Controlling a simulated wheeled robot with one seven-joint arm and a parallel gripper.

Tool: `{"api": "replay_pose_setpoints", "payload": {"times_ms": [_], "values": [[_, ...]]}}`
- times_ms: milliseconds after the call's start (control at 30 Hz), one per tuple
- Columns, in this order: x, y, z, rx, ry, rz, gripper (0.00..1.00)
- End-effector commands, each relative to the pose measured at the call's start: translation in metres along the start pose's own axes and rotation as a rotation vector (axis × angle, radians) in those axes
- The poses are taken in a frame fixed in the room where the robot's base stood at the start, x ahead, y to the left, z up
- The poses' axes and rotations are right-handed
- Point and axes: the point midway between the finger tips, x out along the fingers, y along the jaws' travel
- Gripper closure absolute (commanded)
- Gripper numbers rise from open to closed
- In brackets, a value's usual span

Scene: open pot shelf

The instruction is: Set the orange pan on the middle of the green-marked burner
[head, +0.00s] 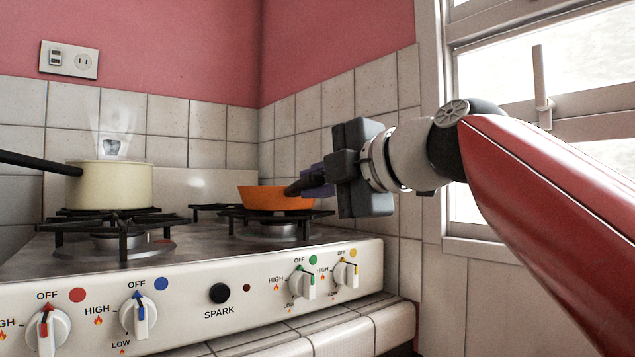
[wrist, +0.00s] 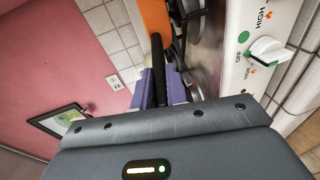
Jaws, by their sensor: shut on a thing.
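The orange pan (head: 276,199) is over the right-hand burner (head: 278,231) in the head view, roughly level; I cannot tell whether its base touches the grate. Its edge shows at the top of the wrist view (wrist: 155,18). My gripper (head: 305,188) comes from the right, with its purple fingers shut on the pan's dark handle (wrist: 158,65). A green dot (head: 313,260) marks one knob (head: 302,284) on the stove front. The burner's own colour mark is not visible, so I cannot confirm which burner is green-marked.
A cream pot (head: 110,184) with a dark handle stands on the left burner, steam above it. Another grate (head: 208,209) shows behind and left of the pan. Tiled walls close off the back and right. The stove top between the burners is clear.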

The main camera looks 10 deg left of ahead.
Motion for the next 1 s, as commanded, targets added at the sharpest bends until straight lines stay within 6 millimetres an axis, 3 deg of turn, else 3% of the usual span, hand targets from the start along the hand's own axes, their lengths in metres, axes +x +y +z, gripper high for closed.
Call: {"api": "replay_pose_setpoints", "payload": {"times_ms": [267, 300, 500, 767, 1000], "values": [[-0.001, -0.001, 0.0, -0.002, -0.001, 0.005, 1.0], [-0.001, -0.001, 0.0, -0.002, -0.001, 0.005, 0.84], [0.0, -0.002, 0.0, -0.001, 0.0, 0.003, 0.6], [0.0, -0.004, 0.001, 0.001, 0.0, -0.003, 0.6], [-0.03, -0.003, 0.0, 0.0, -0.002, 0.003, 0.6]]}}
